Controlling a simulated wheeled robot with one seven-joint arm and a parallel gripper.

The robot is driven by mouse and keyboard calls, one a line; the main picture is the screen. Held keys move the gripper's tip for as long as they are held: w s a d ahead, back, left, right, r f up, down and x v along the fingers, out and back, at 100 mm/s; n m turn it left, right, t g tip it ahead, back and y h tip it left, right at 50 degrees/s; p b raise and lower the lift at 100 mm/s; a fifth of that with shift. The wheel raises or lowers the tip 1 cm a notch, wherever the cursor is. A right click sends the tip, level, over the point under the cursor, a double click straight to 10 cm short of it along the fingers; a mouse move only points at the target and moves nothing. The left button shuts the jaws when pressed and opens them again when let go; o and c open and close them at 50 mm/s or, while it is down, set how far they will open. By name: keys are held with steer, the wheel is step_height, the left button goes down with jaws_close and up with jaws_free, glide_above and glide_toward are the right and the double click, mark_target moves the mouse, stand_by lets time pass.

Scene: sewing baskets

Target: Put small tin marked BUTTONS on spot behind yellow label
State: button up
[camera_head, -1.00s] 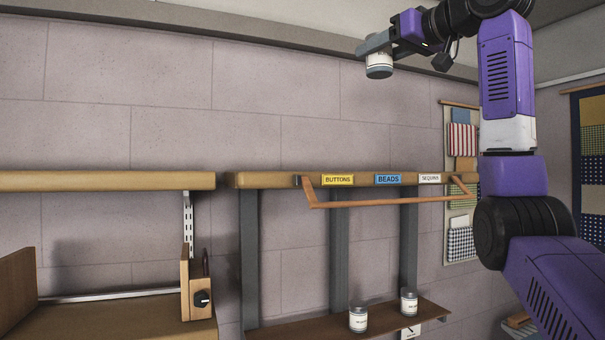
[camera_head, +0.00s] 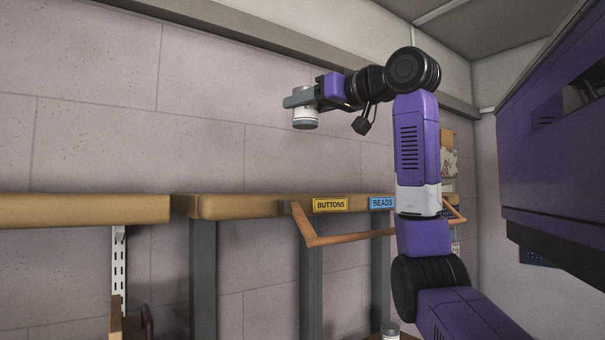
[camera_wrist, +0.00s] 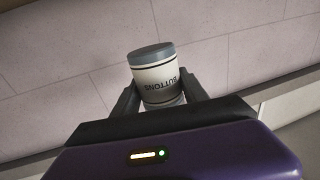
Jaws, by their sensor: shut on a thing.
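The small tin (camera_head: 305,118) is pale with a grey lid. In the wrist view the tin (camera_wrist: 155,76) shows the word BUTTONS, upside down in that picture. My gripper (camera_head: 303,100) is shut on the tin and holds it in the air, higher in the head view than the wooden shelf (camera_head: 240,206). In the wrist view my gripper's fingers (camera_wrist: 160,99) are on both sides of the tin. The yellow BUTTONS label (camera_head: 330,205) is on the shelf's front edge, lower in the picture than the tin. The shelf's top surface is hidden from this low view.
A wooden rail (camera_head: 345,238) juts out in front of the shelf below the labels. A blue BEADS label (camera_head: 382,203) is right of the yellow one. Another shelf (camera_head: 80,210) is at the left. Another tin (camera_head: 390,330) shows at the bottom edge.

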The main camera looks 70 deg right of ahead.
step_height(320, 180, down, 14)
steer(key=shift+f+p, duration=0.1)
steer(key=shift+p, duration=0.9)
steer(key=shift+f, duration=0.1)
steer(key=o, duration=1.5)
steer(key=b+v, duration=0.4)
steer(key=v, duration=0.8)
steer(key=shift+b, duration=0.3)
steer(key=shift+s, duration=0.1)
